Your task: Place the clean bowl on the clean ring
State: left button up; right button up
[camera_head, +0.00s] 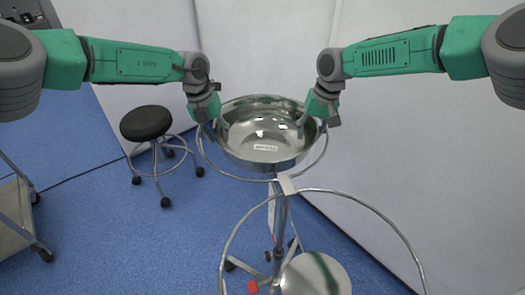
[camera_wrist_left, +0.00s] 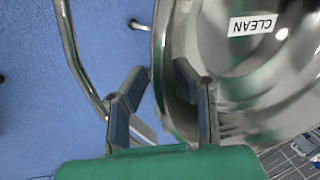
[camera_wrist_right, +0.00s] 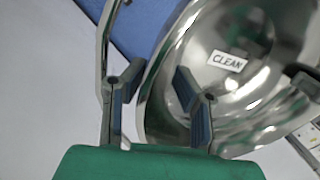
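The clean bowl (camera_head: 240,150) is a shiny steel bowl with a "CLEAN" label, which reads clearly in the left wrist view (camera_wrist_left: 215,65) and right wrist view (camera_wrist_right: 205,85). It is upright at the far steel ring (camera_head: 207,160); whether it rests on it is unclear. A second, empty steel ring (camera_head: 375,207) is nearer. My left gripper (camera_head: 218,118) is open at the bowl's left rim; my right gripper (camera_head: 314,115) is open at its right rim. In the wrist views each rim passes between parted fingers.
The rings join a stand post (camera_head: 280,225) on a wheeled base. A round steel piece (camera_head: 300,275) sits low at the front. A black stool (camera_head: 146,123) stands left, and a steel cart (camera_head: 12,215) at the far left. White walls are behind and right.

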jog(key=shift+a, duration=0.25)
pick_arm(q)
jog(key=shift+r, duration=0.35)
pick_arm(e)
jog(key=shift+d, duration=0.2)
jog(key=shift+a, duration=0.15)
jog(key=shift+r, duration=0.25)
pick_arm(q)
jog(key=v, duration=1.1)
jog(key=shift+a, duration=0.15)
pick_arm(e)
notch_tip(320, 180, up, 11)
jog(key=d, duration=0.2)
jog(key=shift+d, duration=0.15)
pick_arm(q)
jog(key=shift+w+r, duration=0.1)
pick_arm(e)
jog(key=shift+r, duration=0.15)
